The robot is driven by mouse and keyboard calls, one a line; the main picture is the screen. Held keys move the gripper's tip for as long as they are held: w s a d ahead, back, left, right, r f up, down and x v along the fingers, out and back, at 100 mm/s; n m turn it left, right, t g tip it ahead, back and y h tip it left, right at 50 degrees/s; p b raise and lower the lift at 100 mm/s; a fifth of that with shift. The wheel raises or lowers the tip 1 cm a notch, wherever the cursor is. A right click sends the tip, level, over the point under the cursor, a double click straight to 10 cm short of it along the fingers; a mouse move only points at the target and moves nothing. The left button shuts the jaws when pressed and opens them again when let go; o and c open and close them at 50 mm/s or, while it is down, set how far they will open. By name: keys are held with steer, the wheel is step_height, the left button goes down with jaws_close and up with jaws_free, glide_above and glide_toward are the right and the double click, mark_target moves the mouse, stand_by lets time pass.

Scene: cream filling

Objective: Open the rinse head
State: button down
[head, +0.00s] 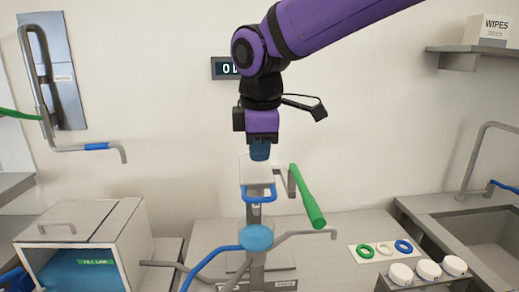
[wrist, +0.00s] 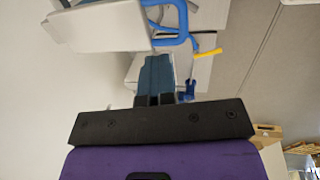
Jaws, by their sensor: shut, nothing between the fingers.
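My gripper (head: 260,152) hangs fingers-down over the grey stand in the middle of the bench, with its blue fingers shut and empty. In the wrist view the shut fingers (wrist: 157,75) lie near a blue loop handle (wrist: 180,38); I cannot tell whether they touch. The filling stand (head: 254,215) carries a blue loop handle, a green lever (head: 308,196) and a round blue part (head: 256,238). A grey pipe with a blue band (head: 97,146) hangs from a wall panel at left. No part is labelled as the rinse head, so I cannot tell which it is.
A box with an open front (head: 82,232) and a blue inside stands at left. Coloured rings on a white card (head: 384,249) and white round jars (head: 428,269) lie at right, before the sink (head: 490,235). A wipes box (head: 489,29) sits on a shelf.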

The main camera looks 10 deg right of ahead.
steer(key=c, duration=1.1)
jaws_free()
steer(key=shift+c, duration=0.2)
steer(key=shift+r, duration=0.1)
step_height(320, 180, up, 10)
steer(key=s, duration=0.2)
steer(key=shift+r, duration=0.2)
steer(key=shift+s, duration=0.1)
steer(key=shift+c, duration=0.2)
